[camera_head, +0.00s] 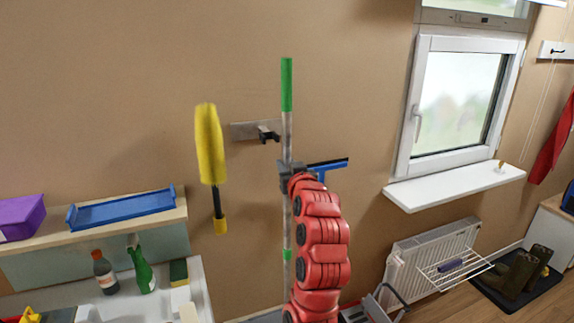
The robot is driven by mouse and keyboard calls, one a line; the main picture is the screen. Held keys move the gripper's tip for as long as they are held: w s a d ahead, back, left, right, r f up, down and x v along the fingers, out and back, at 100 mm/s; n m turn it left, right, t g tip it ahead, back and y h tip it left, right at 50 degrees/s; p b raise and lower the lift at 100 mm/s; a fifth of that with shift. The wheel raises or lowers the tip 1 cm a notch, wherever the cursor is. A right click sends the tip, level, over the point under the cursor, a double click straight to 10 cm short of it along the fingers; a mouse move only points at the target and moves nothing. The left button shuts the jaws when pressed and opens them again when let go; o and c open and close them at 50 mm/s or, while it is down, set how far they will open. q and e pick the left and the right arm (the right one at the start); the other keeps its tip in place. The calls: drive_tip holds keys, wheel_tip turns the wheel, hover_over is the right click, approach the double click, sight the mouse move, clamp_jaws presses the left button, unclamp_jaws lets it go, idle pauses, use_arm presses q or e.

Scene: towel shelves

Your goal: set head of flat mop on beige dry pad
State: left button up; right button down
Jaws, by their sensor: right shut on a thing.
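A long upright pole with a green grip (286,85) at its top stands in the middle of the head view, in front of the tan wall. My red right arm rises from below, and its dark gripper (287,172) is shut on the pole's grey shaft. A second green band shows lower on the shaft. The pole's lower end is out of view, so the flat mop head is not seen. No beige dry pad is visible. My left gripper is not in view.
A wall holder (255,130), a yellow duster (210,145) and a blue squeegee (328,166) are near the pole. A window sill (455,186), radiator and wire rack (455,270) are at right.

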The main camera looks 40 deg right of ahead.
drive_tip(key=shift+f, duration=0.25)
idle(0.8)
drive_tip(key=c, duration=0.6)
unclamp_jaws()
drive_tip(key=shift+f+b, duration=0.1)
drive_tip(key=shift+b, duration=0.2)
drive_tip(key=shift+s+a, duration=0.1)
drive_tip(key=shift+s, duration=0.05)
